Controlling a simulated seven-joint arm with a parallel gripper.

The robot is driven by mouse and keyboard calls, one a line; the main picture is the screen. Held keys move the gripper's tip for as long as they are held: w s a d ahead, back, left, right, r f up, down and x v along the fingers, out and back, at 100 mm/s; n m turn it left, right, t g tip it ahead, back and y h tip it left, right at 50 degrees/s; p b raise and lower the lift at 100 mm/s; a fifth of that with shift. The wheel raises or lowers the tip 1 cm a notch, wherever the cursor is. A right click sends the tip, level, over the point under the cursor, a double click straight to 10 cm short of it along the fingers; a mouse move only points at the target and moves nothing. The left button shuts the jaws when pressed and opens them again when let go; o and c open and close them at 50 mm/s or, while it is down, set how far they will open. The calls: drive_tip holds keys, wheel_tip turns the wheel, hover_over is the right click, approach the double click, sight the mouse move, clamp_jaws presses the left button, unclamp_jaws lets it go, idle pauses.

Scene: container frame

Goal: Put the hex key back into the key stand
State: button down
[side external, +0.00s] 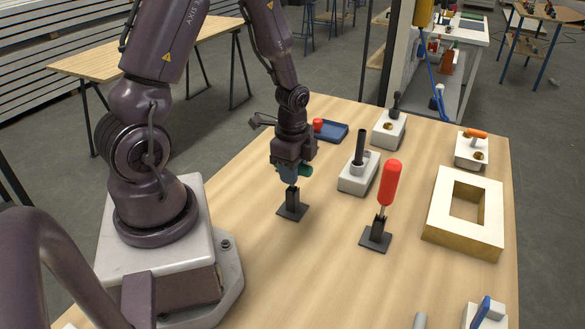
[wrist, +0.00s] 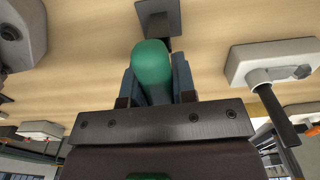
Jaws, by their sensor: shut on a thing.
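My gripper (side external: 291,176) is shut on the green handle (side external: 307,170) of the hex key. In the wrist view the handle (wrist: 152,64) sits between the two fingers (wrist: 156,88). A short length of shaft shows below the fingers in the side view. It meets the top of a small black stand with a square base (side external: 292,211), which I take as the key stand. Its base also shows in the wrist view (wrist: 160,8), beyond the handle. I cannot tell how deep the shaft sits in the stand's tube.
A red-handled tool (side external: 390,185) stands upright in a similar black stand (side external: 375,240) to the right. A white block with a black rod (side external: 358,182) is close behind. A blue tray (side external: 333,131), further blocks and a square frame (side external: 435,222) stand around. The front middle is clear.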

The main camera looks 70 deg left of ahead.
drive_tip(key=shift+f, duration=0.2)
drive_tip(key=c, duration=0.8)
unclamp_jaws()
drive_tip(key=shift+c, duration=0.2)
wheel_tip(320, 180, up, 13)
drive_tip(key=shift+r, duration=3)
